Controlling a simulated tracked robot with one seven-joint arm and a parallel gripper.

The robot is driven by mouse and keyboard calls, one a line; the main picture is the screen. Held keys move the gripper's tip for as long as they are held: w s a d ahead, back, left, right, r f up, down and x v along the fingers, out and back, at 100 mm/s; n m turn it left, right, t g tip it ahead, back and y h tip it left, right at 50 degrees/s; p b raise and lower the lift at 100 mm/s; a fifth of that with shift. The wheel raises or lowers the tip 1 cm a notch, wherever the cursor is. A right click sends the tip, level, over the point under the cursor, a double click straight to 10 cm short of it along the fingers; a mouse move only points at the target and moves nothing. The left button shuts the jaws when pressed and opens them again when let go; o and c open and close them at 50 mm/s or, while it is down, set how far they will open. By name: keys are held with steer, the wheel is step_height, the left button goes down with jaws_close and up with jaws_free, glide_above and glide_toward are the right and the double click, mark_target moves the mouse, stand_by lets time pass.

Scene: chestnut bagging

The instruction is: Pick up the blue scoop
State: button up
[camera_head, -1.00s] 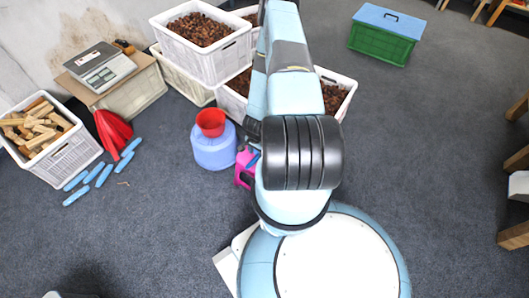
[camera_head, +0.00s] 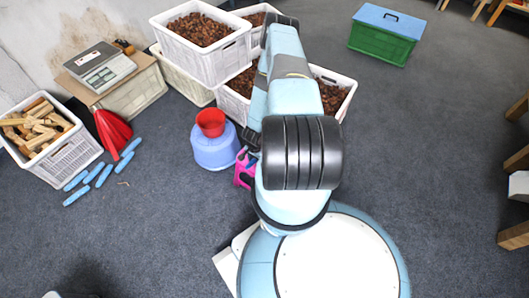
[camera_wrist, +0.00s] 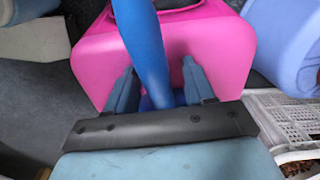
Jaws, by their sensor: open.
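The blue scoop (camera_wrist: 147,45) shows in the wrist view as a long blue handle running down from the top edge between my fingers. Its lower part is hidden behind my gripper's dark bar. My gripper (camera_wrist: 160,78) is open, with one finger on each side of the handle; I cannot tell whether either touches it. Behind the handle is a pink stool-like thing (camera_wrist: 222,48). In the head view, the pink thing (camera_head: 243,172) is partly hidden by my arm, and the scoop cannot be clearly told there.
A blue drum (camera_head: 215,152) with a red bowl (camera_head: 210,122) on top stands just left of the pink thing. White crates of chestnuts (camera_head: 222,60) stand behind. A wood crate (camera_head: 75,155) is at far left.

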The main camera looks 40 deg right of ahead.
steer(key=shift+c, duration=0.2)
jaws_close()
stand_by(0.4)
steer(key=shift+r, duration=0.45)
step_height(320, 180, up, 2)
steer(key=shift+r, duration=0.2)
steer(key=s+r, duration=0.9)
steer(key=s, duration=0.5)
steer(key=shift+d+r, duration=0.15)
steer(key=shift+r, duration=0.25)
